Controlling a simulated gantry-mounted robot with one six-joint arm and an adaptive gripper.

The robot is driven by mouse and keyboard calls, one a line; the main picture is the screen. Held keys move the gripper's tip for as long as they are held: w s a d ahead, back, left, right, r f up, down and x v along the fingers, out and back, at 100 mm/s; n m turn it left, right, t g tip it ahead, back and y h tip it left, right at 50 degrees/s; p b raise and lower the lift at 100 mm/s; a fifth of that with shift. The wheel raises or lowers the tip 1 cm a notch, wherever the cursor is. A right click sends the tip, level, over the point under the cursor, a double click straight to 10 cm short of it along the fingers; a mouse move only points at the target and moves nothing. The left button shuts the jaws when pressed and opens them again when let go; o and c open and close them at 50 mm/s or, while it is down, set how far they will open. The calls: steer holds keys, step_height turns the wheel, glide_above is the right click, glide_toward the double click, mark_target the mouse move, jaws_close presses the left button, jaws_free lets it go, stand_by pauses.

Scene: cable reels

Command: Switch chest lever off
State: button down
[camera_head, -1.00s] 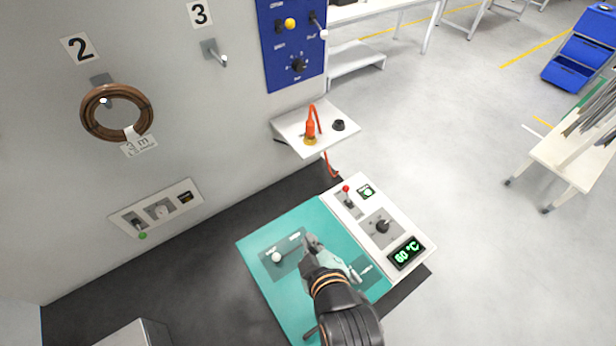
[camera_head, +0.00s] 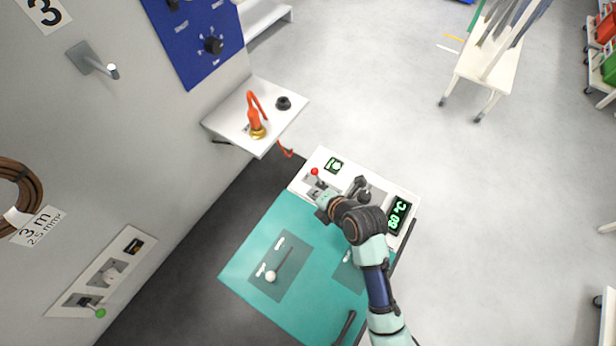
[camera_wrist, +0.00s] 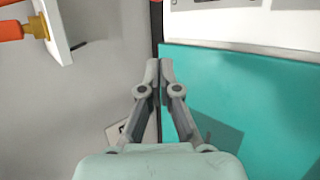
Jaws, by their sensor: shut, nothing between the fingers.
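The teal chest (camera_head: 237,268) has a white control panel (camera_head: 325,154) along its far side. On that panel a red-tipped lever (camera_head: 315,172) stands on a grey plate. A white-ball lever (camera_head: 271,276) lies over a dark plate on the teal top. I cannot tell which lever is the chest lever. My gripper (camera_wrist: 160,70) is shut and empty, above the gap between the wall and the chest's teal edge in the wrist view. In the head view my wrist is beside the red-tipped lever, apparently apart from it, and my fingertips are hard to make out.
A dark knob (camera_head: 364,194) and a green temperature display (camera_head: 398,216) are on the control panel. A white shelf (camera_head: 222,120) holds an orange tool (camera_head: 254,115). A green-ball lever (camera_head: 100,312) is on the left wall panel.

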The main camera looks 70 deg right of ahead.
mark_target(318, 178)
steer(key=x, duration=1)
steer(key=shift+r, duration=0.1)
steer(key=shift+s+d+r+p, duration=0.3)
steer(key=shift+s+d+p, duration=0.1)
steer(key=shift+d, duration=0.1)
steer(key=shift+s+d+r+p, duration=0.35)
steer(key=shift+d+p, duration=0.05)
steer(key=shift+d, duration=0.1)
steer(key=shift+s+d+r, duration=0.2)
steer(key=shift+s+d, duration=0.15)
steer(key=shift+d, duration=0.1)
steer(key=shift+f, duration=0.2)
steer(key=shift+s+b, duration=0.15)
steer(key=shift+b, duration=0.45)
steer(key=shift+r+t, duration=0.15)
steer(key=shift+t, duration=0.15)
steer(key=shift+s+b, duration=0.1)
steer(key=shift+b, duration=0.3)
